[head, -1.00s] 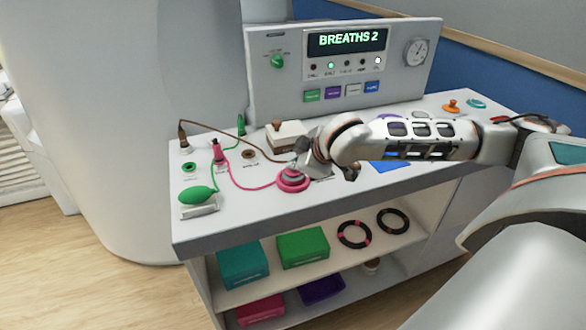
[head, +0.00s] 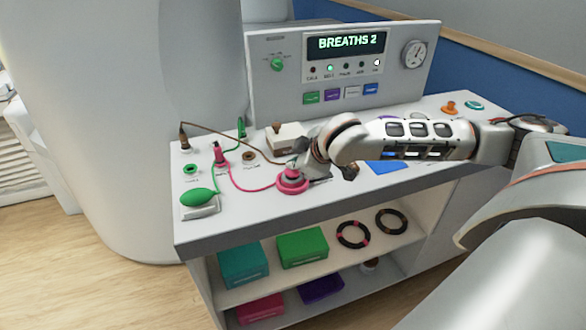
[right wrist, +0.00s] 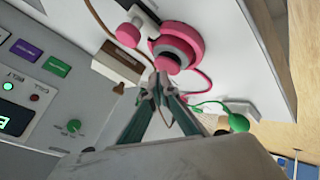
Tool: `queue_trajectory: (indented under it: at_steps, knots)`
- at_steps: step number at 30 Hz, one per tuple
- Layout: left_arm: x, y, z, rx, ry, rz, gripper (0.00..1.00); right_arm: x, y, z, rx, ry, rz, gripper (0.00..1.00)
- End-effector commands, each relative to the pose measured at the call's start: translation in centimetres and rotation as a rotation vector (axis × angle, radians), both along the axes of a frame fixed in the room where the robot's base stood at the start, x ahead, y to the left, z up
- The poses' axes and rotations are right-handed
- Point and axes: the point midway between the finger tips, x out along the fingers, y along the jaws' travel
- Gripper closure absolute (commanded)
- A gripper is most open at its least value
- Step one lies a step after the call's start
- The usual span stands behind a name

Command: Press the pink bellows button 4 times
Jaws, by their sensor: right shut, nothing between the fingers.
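The pink bellows button (head: 291,186) sits on the white console top, with a wide pink ring around its base. It also shows in the right wrist view (right wrist: 178,46), as a round pink button with a dark band. My right gripper (right wrist: 163,77) is shut and empty, its fingertips at the near edge of the bellows. In the head view the right gripper (head: 298,163) is just above the bellows and partly hidden by its wrist. I cannot tell whether the tips touch it. The display (head: 346,43) reads BREATHS 2. My left gripper is not in view.
A pink plug (head: 219,156) with a pink cord stands left of the bellows. A green bulb (head: 199,197) lies at the front left. A beige block with a brown knob (head: 277,128) is close behind the gripper. A blue pad (head: 388,167) lies right.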

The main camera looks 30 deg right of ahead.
Motion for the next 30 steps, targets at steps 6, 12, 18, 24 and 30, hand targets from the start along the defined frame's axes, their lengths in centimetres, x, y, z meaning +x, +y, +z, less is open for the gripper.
queue_trajectory:
  at_steps: [6,12,18,24,30]
  knots:
    - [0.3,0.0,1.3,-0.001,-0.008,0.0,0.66,0.0,0.0,0.8,0.0,0.0,0.0,1.0]
    - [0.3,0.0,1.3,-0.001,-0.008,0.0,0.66,0.0,0.0,0.7,0.001,0.001,0.001,1.0]
    - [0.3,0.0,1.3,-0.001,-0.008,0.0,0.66,0.0,0.0,0.7,0.001,0.001,0.001,1.0]
    - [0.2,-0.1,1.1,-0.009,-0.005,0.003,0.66,0.0,0.0,0.7,0.0,0.0,0.0,1.0]
    - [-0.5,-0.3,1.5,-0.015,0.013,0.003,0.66,0.1,0.0,2.2,0.0,-0.004,0.001,1.0]
